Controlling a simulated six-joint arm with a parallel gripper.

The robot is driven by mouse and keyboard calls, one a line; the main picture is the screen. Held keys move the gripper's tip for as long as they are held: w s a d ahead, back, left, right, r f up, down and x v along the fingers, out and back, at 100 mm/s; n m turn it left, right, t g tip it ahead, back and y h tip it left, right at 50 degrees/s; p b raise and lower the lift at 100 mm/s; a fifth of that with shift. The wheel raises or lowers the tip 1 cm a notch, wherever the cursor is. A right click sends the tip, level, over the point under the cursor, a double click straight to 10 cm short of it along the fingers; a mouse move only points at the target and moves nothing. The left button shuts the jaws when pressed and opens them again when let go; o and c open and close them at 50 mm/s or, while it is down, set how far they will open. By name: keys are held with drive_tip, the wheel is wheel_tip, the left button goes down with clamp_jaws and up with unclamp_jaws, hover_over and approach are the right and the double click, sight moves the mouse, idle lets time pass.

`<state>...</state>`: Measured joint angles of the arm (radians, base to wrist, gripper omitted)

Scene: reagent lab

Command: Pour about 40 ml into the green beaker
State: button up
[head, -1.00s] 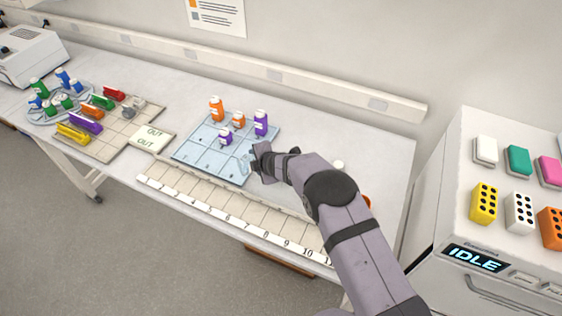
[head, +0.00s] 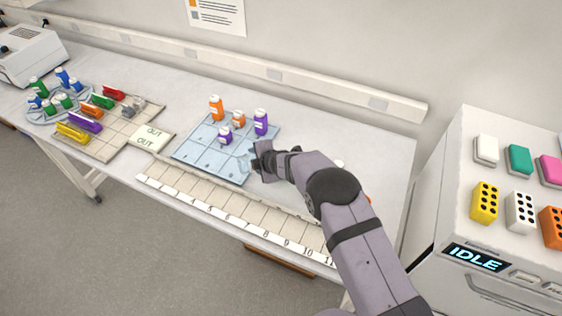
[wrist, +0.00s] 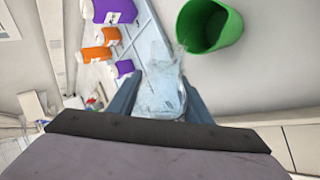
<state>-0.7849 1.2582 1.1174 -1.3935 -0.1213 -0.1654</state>
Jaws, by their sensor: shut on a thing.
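My gripper (wrist: 158,100) is shut on a clear glass vessel (wrist: 160,88) that looks pale blue. In the wrist view the vessel's far end lies close to the rim of the green beaker (wrist: 222,28), which appears empty where its inside shows. I cannot tell whether liquid is flowing or how much the vessel holds. In the head view my gripper (head: 258,160) is at the right edge of the blue mat, with a faint part of the clear vessel (head: 243,163) showing at its left. The green beaker is hidden behind my arm there.
Orange bottles (head: 216,107) and purple bottles (head: 261,122) stand on the blue gridded mat (head: 196,158), left of my gripper. A numbered tile strip (head: 215,205) runs along the front. A round tray (head: 40,117) of bottles is far left. The IDLE machine (head: 455,215) stands right.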

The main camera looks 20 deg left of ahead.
drive_tip(key=shift+r, duration=0.15)
idle(0.6)
drive_tip(key=shift+s+f, duration=0.1)
drive_tip(key=shift+f, duration=0.1)
drive_tip(key=shift+f+h+b, duration=0.3)
drive_tip(key=shift+f+b, duration=0.4)
drive_tip(key=shift+b, duration=0.15)
drive_tip(key=b, duration=0.1)
drive_tip(key=t+b, duration=0.1)
drive_tip(key=shift+d+f+n+h+b, duration=0.2)
drive_tip(key=shift+n+h+b, duration=0.1)
drive_tip(key=shift+n, duration=0.1)
drive_tip(key=shift+r, duration=0.25)
drive_tip(key=shift+f+b, duration=0.2)
drive_tip(key=shift+b, duration=0.55)
